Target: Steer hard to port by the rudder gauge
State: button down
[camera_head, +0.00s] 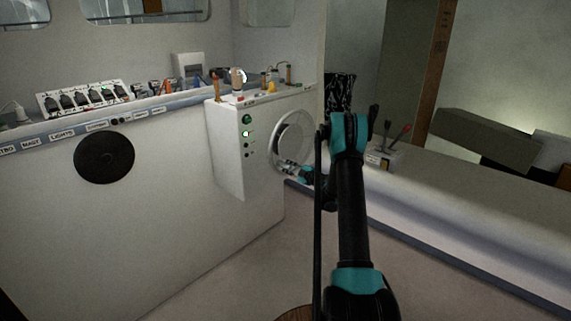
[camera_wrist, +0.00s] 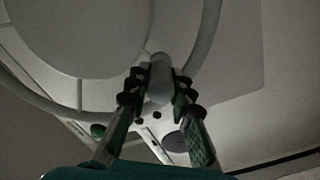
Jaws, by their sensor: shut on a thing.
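The steering wheel (camera_head: 275,143), with a pale round rim, is mounted on the right side of a white helm console (camera_head: 228,155). In the wrist view the wheel rim (camera_wrist: 211,30) curves around a large pale disc. My gripper (camera_head: 296,172) is at the lower part of the wheel. In the wrist view my gripper (camera_wrist: 159,84) is shut on a pale grey rounded knob (camera_wrist: 160,70) at the wheel, with one finger on each side. I cannot make out a rudder gauge with certainty; my arm partly blocks the view right of the wheel.
Green-lit controls (camera_head: 246,119) sit on the console face. Small bottles and tools stand on its top. A switch panel (camera_head: 85,97) is at the far left, above a black disc (camera_head: 104,157). A lever box (camera_head: 381,157) stands on the right bench. Floor between is clear.

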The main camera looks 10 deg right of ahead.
aim_at(292, 170)
jog(key=f+n, duration=0.1)
jog(key=w+d+f+n, duration=0.1)
jog(key=shift+d+f+n, duration=0.15)
jog(key=shift+d+n, duration=0.1)
jog(key=shift+n, duration=0.05)
jog(key=shift+w+d+f+n, duration=0.75)
jog(key=shift+d+f+n, duration=0.15)
jog(key=shift+n, duration=0.4)
jog(key=c, duration=1.3)
grip_release()
jog(key=shift+c, duration=0.2)
jog(key=shift+d+r, duration=0.1)
jog(key=v, duration=1.1)
jog(key=shift+s+d, duration=0.25)
jog(key=shift+s, duration=0.1)
